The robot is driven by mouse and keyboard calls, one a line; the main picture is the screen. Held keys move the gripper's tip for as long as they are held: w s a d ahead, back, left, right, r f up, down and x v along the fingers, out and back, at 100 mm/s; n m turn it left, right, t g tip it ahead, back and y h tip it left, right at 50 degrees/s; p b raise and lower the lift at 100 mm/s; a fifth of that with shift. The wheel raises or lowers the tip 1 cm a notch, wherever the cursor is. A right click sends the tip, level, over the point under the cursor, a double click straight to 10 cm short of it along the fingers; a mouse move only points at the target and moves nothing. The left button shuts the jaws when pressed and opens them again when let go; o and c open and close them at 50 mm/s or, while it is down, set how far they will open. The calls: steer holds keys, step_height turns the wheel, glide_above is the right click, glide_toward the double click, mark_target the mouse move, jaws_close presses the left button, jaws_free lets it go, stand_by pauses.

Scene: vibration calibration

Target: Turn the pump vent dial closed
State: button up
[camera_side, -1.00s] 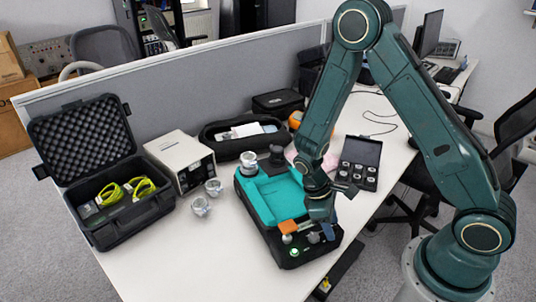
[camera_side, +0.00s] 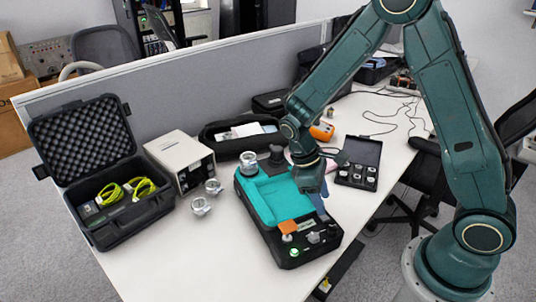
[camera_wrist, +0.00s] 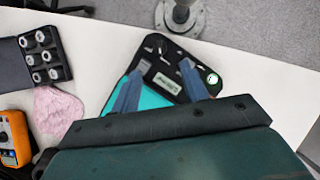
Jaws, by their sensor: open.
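The pump is a black unit with a teal top (camera_side: 280,196) on the white table. Its front panel (camera_wrist: 176,58) carries an orange-topped control (camera_side: 288,227), grey knobs (camera_side: 313,238) and a green lit button (camera_side: 294,252). I cannot tell which control is the vent dial or its setting. My gripper (camera_wrist: 160,67) is open and empty, its two blue fingers apart. In the side view its fingers (camera_side: 319,205) hang above the pump's right edge, behind the knobs. In the wrist view the panel lies beyond and between the fingertips, and no knob is clearly held.
A black tray with several round parts (camera_side: 357,173) stands right of the pump. Silver fittings (camera_side: 201,206) and a beige box (camera_side: 180,160) lie left. An open foam case (camera_side: 125,200) holds yellow cable. An orange meter (camera_side: 322,131) and pink cloth (camera_wrist: 59,110) lie behind. The front-left table is clear.

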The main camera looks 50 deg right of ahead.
steer(key=v, duration=0.4)
steer(key=shift+r, duration=0.2)
steer(key=s+r+m+t+y, duration=0.1)
steer(key=s+r+m+t, duration=0.1)
steer(key=s+r+t, duration=0.2)
steer(key=s+r+m+t, duration=0.2)
steer(key=s+r+t, duration=0.3)
steer(key=s+r, duration=0.5)
steer(key=shift+a+r+m+t+y, duration=0.3)
steer(key=shift+r+m+y, duration=0.1)
steer(key=shift+r, duration=2.2)
steer(key=shift+s, duration=0.15)
steer(key=shift+c, duration=0.2)
